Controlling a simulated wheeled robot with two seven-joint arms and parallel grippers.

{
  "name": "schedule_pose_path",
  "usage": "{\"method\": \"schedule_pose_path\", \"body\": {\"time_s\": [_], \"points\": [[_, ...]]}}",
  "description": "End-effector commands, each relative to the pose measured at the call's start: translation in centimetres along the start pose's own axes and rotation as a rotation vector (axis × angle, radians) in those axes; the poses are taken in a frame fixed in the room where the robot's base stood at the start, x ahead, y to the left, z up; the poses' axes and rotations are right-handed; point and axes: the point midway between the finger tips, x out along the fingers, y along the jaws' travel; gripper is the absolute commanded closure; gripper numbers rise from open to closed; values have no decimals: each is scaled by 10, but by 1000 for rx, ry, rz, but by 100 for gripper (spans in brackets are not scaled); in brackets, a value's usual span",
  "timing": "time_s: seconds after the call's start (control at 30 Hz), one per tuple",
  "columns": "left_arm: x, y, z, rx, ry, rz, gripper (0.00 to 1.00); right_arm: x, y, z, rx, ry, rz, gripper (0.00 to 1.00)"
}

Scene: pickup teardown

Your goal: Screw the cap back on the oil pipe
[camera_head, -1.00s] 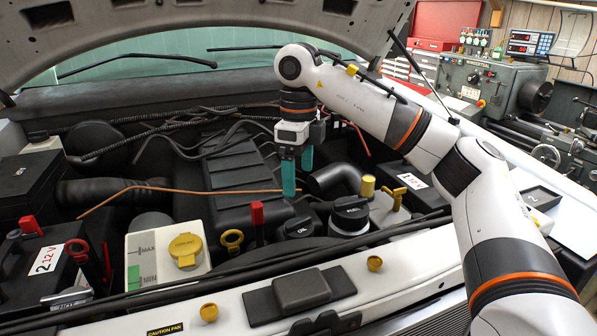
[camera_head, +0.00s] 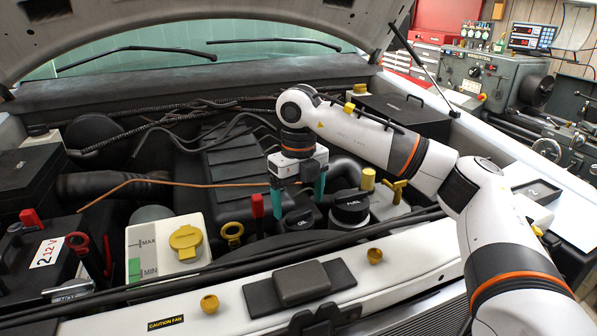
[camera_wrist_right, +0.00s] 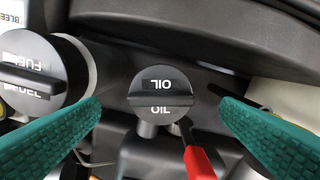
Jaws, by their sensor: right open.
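The black oil cap (camera_head: 299,221), marked OIL and with a raised grip bar, sits in the engine bay; it also shows in the right wrist view (camera_wrist_right: 160,82). What lies beneath it is mostly hidden, so I cannot tell how it is seated on the oil pipe. My right gripper (camera_head: 298,200) is open above the cap, its teal fingers pointing down on either side. In the right wrist view the fingers (camera_wrist_right: 160,125) are spread wide, with the cap between and beyond them, not touching. My left gripper does not show.
The black fuel cap (camera_head: 350,208) stands close to the right of the oil cap. A red-handled dipstick (camera_head: 257,206) and a yellow ring handle (camera_head: 231,233) are to the left. The white front panel (camera_head: 410,250) runs along the near side.

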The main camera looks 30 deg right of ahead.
Motion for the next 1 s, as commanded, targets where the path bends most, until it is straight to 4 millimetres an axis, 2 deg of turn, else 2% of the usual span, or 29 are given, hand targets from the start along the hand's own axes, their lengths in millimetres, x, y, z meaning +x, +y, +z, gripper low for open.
{"method": "schedule_pose_path", "body": {"time_s": [0.1,0.3,0.6,0.67,0.9,0.93,1.0], "points": [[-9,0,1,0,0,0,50,15,0,1,-1,-3,2,14],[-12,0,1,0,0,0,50,32,0,0,-1,0,0,14],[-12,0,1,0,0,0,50,35,0,0,-2,1,0,14],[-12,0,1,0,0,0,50,34,0,0,-2,1,0,22],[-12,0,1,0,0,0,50,34,0,0,-2,1,0,61],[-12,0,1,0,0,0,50,34,0,0,-2,1,0,42],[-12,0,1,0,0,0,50,34,0,0,-2,1,0,53]]}}
